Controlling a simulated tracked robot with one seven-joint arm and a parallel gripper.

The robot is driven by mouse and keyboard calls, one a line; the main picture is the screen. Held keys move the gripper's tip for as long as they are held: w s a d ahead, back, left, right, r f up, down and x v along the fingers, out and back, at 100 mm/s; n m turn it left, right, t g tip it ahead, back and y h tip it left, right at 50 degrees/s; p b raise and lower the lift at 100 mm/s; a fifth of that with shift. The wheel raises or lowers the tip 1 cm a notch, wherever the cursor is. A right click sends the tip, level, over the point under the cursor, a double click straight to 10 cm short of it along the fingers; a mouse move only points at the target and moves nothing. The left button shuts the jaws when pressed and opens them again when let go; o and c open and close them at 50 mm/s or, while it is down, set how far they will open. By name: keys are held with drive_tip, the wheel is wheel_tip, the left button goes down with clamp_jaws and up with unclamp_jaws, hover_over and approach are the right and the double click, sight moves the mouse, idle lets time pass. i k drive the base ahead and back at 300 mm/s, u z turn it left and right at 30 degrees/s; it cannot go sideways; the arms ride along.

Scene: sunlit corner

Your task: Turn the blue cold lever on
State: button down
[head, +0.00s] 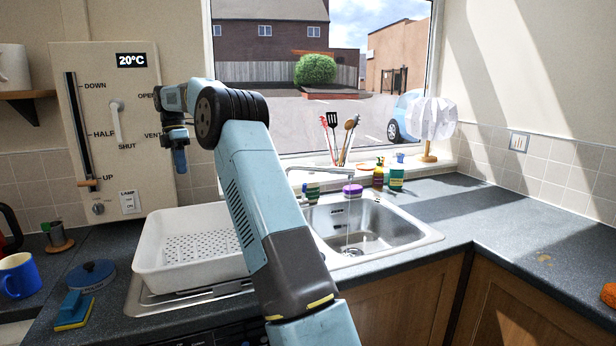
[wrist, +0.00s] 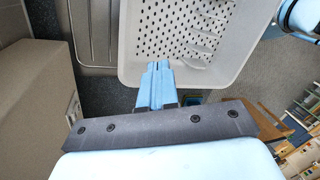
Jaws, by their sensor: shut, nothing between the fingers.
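I cannot make out the blue cold lever in either view. The metal tap (head: 312,168) stands behind the sink (head: 415,235), and my arm crosses in front of its left side and hides part of it. A thin line like running water drops into the basin. My gripper (head: 180,163) points down in front of the wall panel, left of the tap and apart from it. In the wrist view my gripper (wrist: 158,68) has its light blue fingers together and empty, over the near edge of the white tub.
The white draining tub (head: 165,262) sits left of the sink. The wall panel (head: 125,70) with sliders stands behind my gripper. Utensils (head: 340,140), bottles (head: 396,178) and a white lamp (head: 432,118) line the sill. A blue mug (head: 20,277) stands at left. The right counter is mostly clear.

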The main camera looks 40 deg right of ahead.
sight(303, 203)
drive_tip(key=u, duration=2)
drive_tip(key=i, duration=0.15)
drive_tip(key=z, duration=3.1)
drive_tip(key=i, duration=0.35)
drive_tip(key=u, duration=0.3)
drive_tip(key=k, duration=0.9)
drive_tip(key=z, duration=0.25)
drive_tip(key=i, duration=0.95)
drive_tip(key=u, duration=0.1)
